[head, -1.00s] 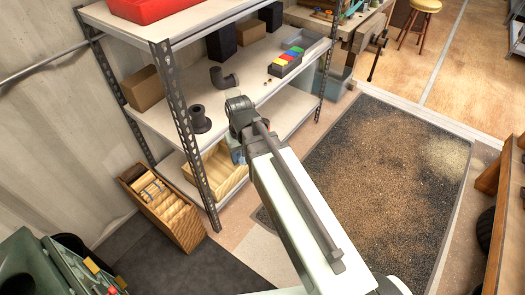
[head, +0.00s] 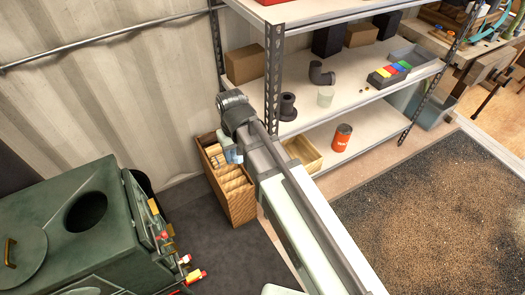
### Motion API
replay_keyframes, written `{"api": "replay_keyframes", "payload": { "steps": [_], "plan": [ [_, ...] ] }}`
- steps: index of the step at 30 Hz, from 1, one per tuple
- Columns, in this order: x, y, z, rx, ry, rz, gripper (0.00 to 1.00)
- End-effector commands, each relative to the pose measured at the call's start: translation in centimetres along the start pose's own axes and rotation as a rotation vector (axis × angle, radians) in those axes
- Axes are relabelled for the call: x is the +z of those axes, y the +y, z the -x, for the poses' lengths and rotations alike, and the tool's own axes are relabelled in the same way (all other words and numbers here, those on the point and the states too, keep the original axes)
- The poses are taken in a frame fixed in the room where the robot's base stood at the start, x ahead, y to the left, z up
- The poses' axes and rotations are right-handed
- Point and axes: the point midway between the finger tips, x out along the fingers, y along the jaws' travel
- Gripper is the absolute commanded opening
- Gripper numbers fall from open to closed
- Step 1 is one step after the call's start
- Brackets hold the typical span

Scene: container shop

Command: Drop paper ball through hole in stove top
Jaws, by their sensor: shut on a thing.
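The dark green stove (head: 55,198) stands at the lower left, cut off by the frame edge. A round, dark, open hole (head: 86,212) shows in its flat top. A round green lid with a brass-coloured handle (head: 20,258) lies on the top beside the hole. My arm reaches up from the bottom right, and its far joint is in front of the shelf's left post, right of the stove and apart from it. My gripper's fingers do not show. I see no paper ball.
A metal shelf (head: 345,110) holds pipe parts, boxes and a red can (head: 342,137). A wooden crate (head: 238,200) stands on the floor between stove and shelf. Red-tipped handles (head: 192,275) stick out of the stove's right side. Space above the stove top is clear.

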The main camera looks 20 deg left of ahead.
Motion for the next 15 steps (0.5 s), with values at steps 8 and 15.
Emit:
{"api": "replay_keyframes", "payload": {
  "steps": [8,15],
  "plan": [
    [-1.7,-8.2,1.4,0.000,0.001,0.134,0.28],
    [-2.3,-15.4,2.6,0.000,0.001,0.245,0.28]
  ]
}}
